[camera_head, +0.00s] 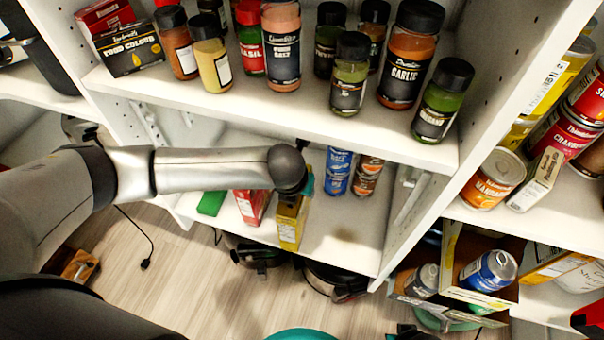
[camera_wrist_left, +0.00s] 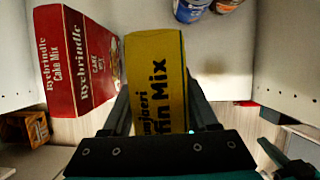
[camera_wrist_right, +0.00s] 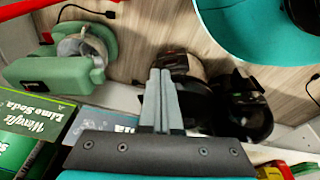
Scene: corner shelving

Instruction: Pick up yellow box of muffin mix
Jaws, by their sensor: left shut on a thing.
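The yellow muffin mix box (camera_wrist_left: 156,75) stands between the fingers of my left gripper (camera_wrist_left: 160,108), which is shut on it. In the head view the box (camera_head: 291,222) is on or just above the lower shelf, partly hidden by my left arm; I cannot tell if it touches the shelf. My left gripper (camera_head: 300,188) is mostly hidden behind the arm's end there. My right gripper (camera_wrist_right: 161,80) shows in the right wrist view with its fingers together, shut and empty, above the floor.
A red cake mix box (camera_wrist_left: 78,60) stands close on the left of the yellow box. Blue cans (camera_head: 338,172) stand behind on the right. The upper shelf (camera_head: 300,118) with spice jars is close above my left arm. The lower shelf's right part (camera_head: 345,235) is clear.

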